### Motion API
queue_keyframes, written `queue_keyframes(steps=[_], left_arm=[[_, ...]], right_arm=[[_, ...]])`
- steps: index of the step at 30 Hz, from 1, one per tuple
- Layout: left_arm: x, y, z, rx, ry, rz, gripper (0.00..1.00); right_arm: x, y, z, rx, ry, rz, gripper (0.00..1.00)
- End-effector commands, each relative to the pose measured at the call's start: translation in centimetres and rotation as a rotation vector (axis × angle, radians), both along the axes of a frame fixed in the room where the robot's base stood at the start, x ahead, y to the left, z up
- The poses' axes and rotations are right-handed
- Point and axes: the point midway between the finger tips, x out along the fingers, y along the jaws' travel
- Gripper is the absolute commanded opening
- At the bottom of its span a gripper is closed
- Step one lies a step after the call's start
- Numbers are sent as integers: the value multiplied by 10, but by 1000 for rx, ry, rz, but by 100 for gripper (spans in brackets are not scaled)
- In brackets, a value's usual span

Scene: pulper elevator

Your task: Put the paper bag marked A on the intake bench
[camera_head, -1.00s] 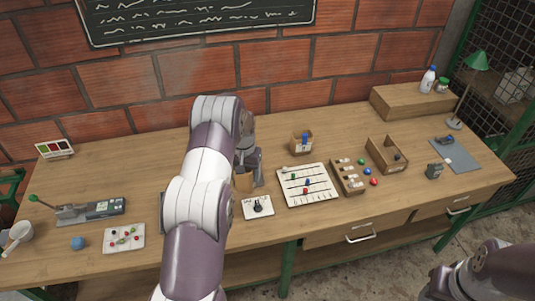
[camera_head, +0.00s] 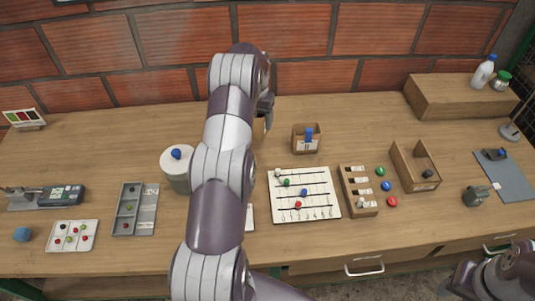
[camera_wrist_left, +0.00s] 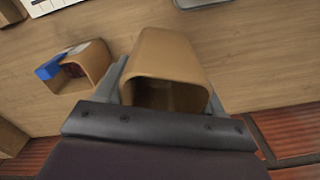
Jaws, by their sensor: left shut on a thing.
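My left gripper (camera_wrist_left: 168,88) is shut on a brown open-topped paper bag (camera_wrist_left: 172,58), with one finger on each side of it. The bag's mouth faces the wrist camera, and I see no marking on it. In the head view the held bag (camera_head: 259,129) is mostly hidden behind my left arm. A second small brown bag (camera_head: 306,143) stands on the wooden bench (camera_head: 345,112) to its right, with a blue thing in it; it also shows in the wrist view (camera_wrist_left: 85,68). Its print is too small to read. My right gripper is out of view; part of my right arm shows at lower right.
A bead board (camera_head: 330,207), a slotted wooden block (camera_head: 366,207) and an open wooden box (camera_head: 402,168) lie to the right. A white pot (camera_head: 174,172) and a grey tray (camera_head: 128,222) are at left. A raised wooden step (camera_head: 440,105) stands at back right.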

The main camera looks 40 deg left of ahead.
Motion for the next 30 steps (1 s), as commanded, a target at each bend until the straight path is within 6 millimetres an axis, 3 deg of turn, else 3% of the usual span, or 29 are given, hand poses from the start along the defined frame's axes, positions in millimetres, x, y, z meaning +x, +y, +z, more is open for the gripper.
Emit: queue_keyframes(steps=[1,4,8,10,16,26,27,29,30], left_arm=[[0,0,-18,0,1,0,32],[0,0,-48,-1,2,0,32],[0,0,-63,0,1,0,32],[0,0,-68,-2,3,0,32],[0,0,-102,0,1,0,32],[0,0,-109,0,0,0,32],[0,0,-109,0,0,0,71],[0,0,-108,0,0,0,90],[0,0,-108,0,0,0,93]], right_arm=[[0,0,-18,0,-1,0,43],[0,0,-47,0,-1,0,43],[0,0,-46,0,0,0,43],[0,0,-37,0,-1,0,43],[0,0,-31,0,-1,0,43],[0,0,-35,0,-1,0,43],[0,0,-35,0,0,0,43],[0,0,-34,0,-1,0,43],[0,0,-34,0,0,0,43]])
